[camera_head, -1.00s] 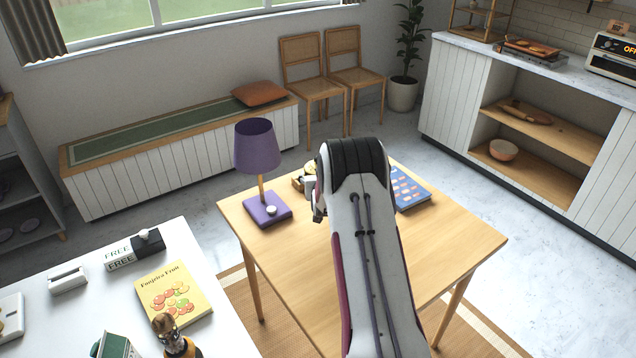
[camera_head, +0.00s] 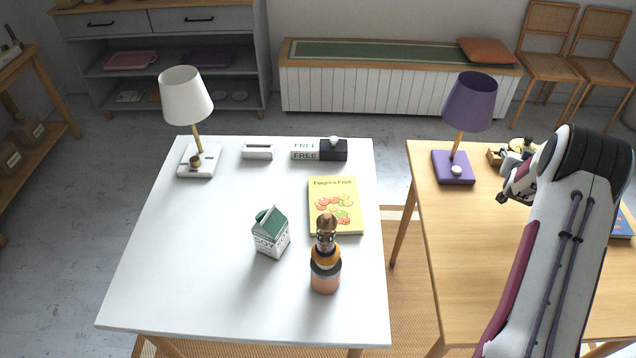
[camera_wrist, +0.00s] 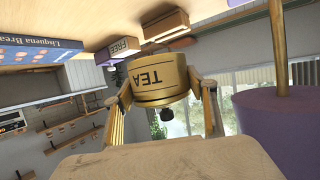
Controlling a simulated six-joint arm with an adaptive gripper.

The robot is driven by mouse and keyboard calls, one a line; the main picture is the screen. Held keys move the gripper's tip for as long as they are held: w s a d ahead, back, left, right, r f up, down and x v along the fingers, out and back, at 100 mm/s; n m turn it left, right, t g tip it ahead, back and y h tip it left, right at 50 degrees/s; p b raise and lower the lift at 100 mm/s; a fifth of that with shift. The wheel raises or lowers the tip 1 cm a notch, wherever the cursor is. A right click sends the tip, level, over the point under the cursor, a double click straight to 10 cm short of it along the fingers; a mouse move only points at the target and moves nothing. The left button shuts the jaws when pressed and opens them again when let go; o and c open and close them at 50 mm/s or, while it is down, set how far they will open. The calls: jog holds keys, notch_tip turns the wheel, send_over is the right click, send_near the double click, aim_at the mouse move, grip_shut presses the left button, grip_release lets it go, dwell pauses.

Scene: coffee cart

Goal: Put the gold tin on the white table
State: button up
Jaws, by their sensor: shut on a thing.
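The gold tin (camera_wrist: 160,82), lettered TEA, appears upside down in the wrist view. My gripper (camera_wrist: 165,95) is shut on it, with one finger at each side. In the head view my gripper (camera_head: 514,182) is at the left rear of the wooden table, right of the purple lamp; my arm hides much of that spot. I cannot tell whether the tin touches the wooden table. The white table (camera_head: 190,265) stands left of the wooden table, across a gap.
The white table holds a white lamp (camera_head: 187,100), a milk carton (camera_head: 270,232), a yellow book (camera_head: 335,195), a bottle (camera_head: 325,265) and small blocks. Its left and front parts are bare. The purple lamp (camera_head: 468,105) stands on the wooden table (camera_head: 470,240), between my gripper and the white table.

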jog(key=shift+r, duration=0.1)
jog(key=shift+s+a, duration=0.2)
jog(key=shift+a, duration=0.3)
jog(key=s+a+r+n+t+y, duration=0.1)
jog(key=s+a+r+n+y, duration=0.2)
jog(key=a, duration=0.9)
jog(key=s+a+r+n+y, duration=0.1)
jog(key=s+a+r, duration=0.4)
jog(key=a, duration=0.7)
jog(key=s+a+r+n+t+y, duration=0.15)
jog(key=a+r, duration=0.35)
jog(key=a, duration=0.7)
jog(key=w+a+f+n+y, duration=0.2)
jog(key=w+a+f, duration=0.2)
jog(key=a, duration=0.8)
jog(key=w+a+f+n+g+y, duration=0.1)
jog(key=w+a+f+y, duration=0.2)
jog(key=a, duration=0.9)
jog(key=w+a+f+n+g+y, duration=0.1)
jog(key=w+a+f, duration=0.4)
jog(key=a, duration=0.6)
jog(key=shift+w+a+f+n+y, duration=0.3)
jog(key=shift+w+a+n+y, duration=0.15)
jog(key=shift+n+y, duration=0.3)
jog(key=shift+d, duration=0.1)
